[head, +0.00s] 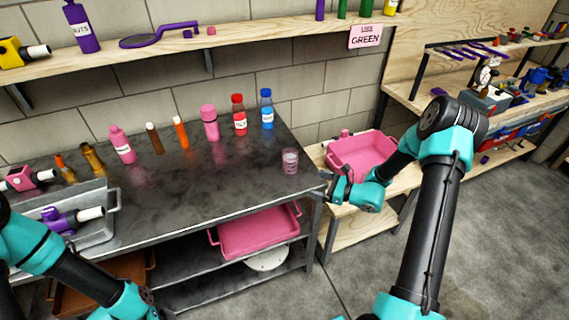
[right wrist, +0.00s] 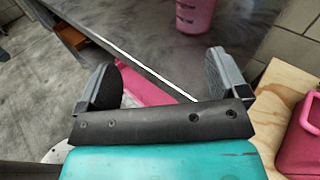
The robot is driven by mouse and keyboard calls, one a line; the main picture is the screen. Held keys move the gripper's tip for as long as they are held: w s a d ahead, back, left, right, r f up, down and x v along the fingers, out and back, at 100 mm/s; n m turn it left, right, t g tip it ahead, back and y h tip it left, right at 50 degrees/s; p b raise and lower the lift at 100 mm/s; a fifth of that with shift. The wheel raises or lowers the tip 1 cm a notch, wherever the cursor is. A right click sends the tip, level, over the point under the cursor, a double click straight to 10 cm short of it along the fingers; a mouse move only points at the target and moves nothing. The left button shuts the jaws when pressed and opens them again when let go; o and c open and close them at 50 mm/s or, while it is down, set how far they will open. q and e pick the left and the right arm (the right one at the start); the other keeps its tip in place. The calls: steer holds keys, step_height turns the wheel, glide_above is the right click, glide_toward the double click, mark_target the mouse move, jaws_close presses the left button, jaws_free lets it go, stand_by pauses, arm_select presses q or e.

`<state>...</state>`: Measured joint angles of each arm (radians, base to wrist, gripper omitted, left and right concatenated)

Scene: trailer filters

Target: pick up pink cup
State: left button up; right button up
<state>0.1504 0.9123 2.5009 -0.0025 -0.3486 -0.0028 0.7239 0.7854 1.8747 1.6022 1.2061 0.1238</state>
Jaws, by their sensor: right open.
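A pink cup (head: 290,161) stands upright near the right end of the dark metal table (head: 225,185). It also shows at the top of the right wrist view (right wrist: 195,14), beyond the fingers and cut off by the frame edge. My right gripper (head: 326,190) is open and empty, at the table's right edge, to the right of the cup and nearer to me. In the right wrist view its two fingers (right wrist: 158,82) are spread wide, apart from the cup. My left arm enters at the lower left of the head view, but its gripper is not visible.
Several bottles, including a red one (head: 239,115) and a blue one (head: 267,109), line the table's back. A metal tray (head: 92,228) sits at left. A pink bin (head: 362,154) stands on a wooden bench at right; another pink bin (head: 255,233) is under the table.

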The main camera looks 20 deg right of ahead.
mark_target(296, 163)
steer(key=d, duration=0.1)
steer(key=d+m+t, duration=0.1)
steer(key=d, duration=0.1)
steer(key=d+r+m+t+h, duration=0.1)
steer(key=shift+d, duration=0.25)
steer(key=shift+w, duration=0.1)
steer(key=x, duration=1.1)
steer(key=shift+w+a, duration=0.15)
steer(key=shift+w, duration=0.1)
steer(key=shift+x, duration=2.9)
steer(key=shift+c, duration=0.2)
steer(key=c, duration=1)
